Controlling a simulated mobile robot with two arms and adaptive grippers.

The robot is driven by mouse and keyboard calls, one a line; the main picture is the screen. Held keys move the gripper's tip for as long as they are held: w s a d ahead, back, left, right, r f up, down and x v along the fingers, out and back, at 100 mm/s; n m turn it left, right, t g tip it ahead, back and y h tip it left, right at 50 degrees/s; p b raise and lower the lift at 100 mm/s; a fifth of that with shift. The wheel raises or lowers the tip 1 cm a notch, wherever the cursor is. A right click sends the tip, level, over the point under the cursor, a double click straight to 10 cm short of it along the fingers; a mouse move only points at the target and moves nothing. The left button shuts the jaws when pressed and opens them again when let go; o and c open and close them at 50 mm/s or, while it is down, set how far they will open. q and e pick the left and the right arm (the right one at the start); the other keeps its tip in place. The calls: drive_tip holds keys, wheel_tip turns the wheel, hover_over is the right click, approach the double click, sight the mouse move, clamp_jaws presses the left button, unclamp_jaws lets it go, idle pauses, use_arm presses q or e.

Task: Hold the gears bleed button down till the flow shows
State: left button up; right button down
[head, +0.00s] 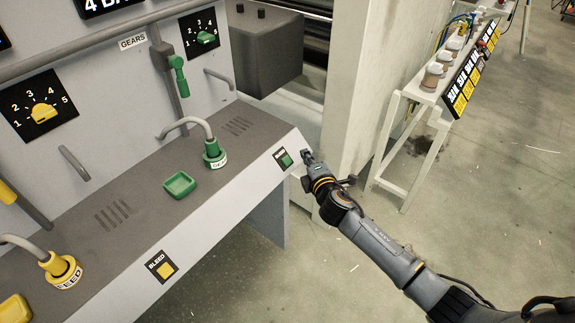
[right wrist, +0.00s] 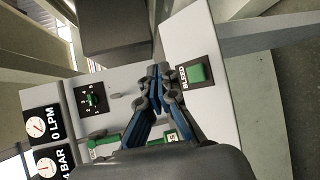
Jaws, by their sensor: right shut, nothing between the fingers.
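The green gears bleed button (head: 286,159) is on the sloped front face of the grey console, at its right end, with a BLEED label beside it. It also shows in the right wrist view (right wrist: 198,73). My right gripper (head: 306,155) is shut and empty, just right of the button in the head view. In the right wrist view its fingertips (right wrist: 157,70) are left of the button, apart from it in the picture. The flow gauge (right wrist: 38,124) reads 0 LPM. My left gripper is not in view.
A yellow bleed button (head: 165,269) is further left on the same face. A green hose nozzle (head: 214,154) and green tray (head: 180,184) are on the console top. A pale pillar (head: 360,80) and white stand (head: 392,140) are behind my right arm.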

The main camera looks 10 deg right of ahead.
sight(288, 156)
drive_tip(key=shift+w+a+f+b, duration=0.45)
drive_tip(key=shift+w+f+b, duration=0.1)
drive_tip(key=shift+f+b, duration=0.15)
drive_tip(key=shift+w+a+f+b, duration=0.4)
drive_tip(key=shift+w+f+b, duration=0.15)
drive_tip(key=shift+f+b, duration=0.15)
drive_tip(key=shift+w+a+f+b, duration=0.45)
drive_tip(key=shift+w+f+b, duration=0.1)
drive_tip(key=shift+f+b, duration=0.15)
drive_tip(key=shift+w+a+f, duration=0.15)
drive_tip(key=shift+w+f, duration=0.1)
drive_tip(key=shift+w+a+f+b, duration=0.2)
drive_tip(key=shift+f+b, duration=0.15)
drive_tip(key=shift+b, duration=0.3)
idle(0.3)
drive_tip(key=shift+r, duration=0.1)
idle(2.8)
drive_tip(key=shift+s+d+r+p, duration=0.4)
drive_tip(key=shift+s+r+p, duration=0.1)
drive_tip(key=shift+p, duration=0.35)
